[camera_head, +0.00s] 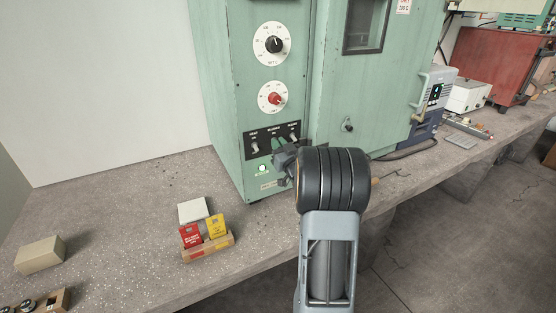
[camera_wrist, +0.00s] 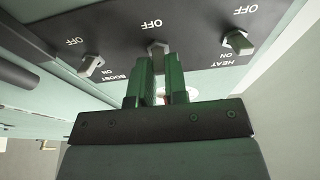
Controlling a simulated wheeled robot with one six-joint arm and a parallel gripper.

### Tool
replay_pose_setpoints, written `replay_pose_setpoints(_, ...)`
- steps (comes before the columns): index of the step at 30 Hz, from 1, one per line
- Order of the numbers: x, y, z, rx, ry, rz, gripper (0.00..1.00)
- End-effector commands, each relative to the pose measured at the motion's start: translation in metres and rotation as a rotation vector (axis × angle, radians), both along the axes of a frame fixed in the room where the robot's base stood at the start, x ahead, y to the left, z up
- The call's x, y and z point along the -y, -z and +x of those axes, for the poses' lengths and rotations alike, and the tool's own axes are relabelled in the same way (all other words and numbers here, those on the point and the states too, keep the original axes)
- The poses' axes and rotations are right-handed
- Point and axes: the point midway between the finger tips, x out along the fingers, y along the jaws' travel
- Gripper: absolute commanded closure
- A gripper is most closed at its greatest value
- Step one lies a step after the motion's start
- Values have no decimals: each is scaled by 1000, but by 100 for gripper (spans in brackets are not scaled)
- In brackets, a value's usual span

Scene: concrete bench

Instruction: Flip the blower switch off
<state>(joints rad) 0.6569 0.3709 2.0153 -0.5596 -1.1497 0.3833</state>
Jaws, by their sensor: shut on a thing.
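A black switch panel (camera_head: 262,140) on the front of the green oven cabinet carries three toggle switches. In the wrist view, which shows the panel upside down, the heat switch (camera_wrist: 237,42) is at the right and the boost switch (camera_wrist: 91,64) at the left. The blower switch (camera_wrist: 157,47) is the middle one, its tip between my green fingers. My gripper (camera_wrist: 160,62) is shut on it. Its lever is partly hidden, so I cannot tell its position. In the head view my gripper (camera_head: 279,145) reaches the panel's middle, with my wrist covering the area to the right.
Above the panel are a red-knobbed dial (camera_head: 275,98) and a black-knobbed dial (camera_head: 273,44). A lit green lamp (camera_head: 262,168) is below it. A holder with red and yellow cards (camera_head: 208,246) and a tan block (camera_head: 40,255) stand on the bench. The bench between holder and cabinet is mostly clear.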

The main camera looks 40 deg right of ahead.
Motion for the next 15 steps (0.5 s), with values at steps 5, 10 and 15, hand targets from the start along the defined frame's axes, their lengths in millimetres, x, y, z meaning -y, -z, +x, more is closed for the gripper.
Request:
replay_pose_setpoints(5, -1, 20, 0, 130, -1, -21, 100)
replay_pose_setpoints(10, -1, 23, 1, 239, -2, -34, 100)
replay_pose_setpoints(15, 0, 24, 2, 330, -2, -46, 100)
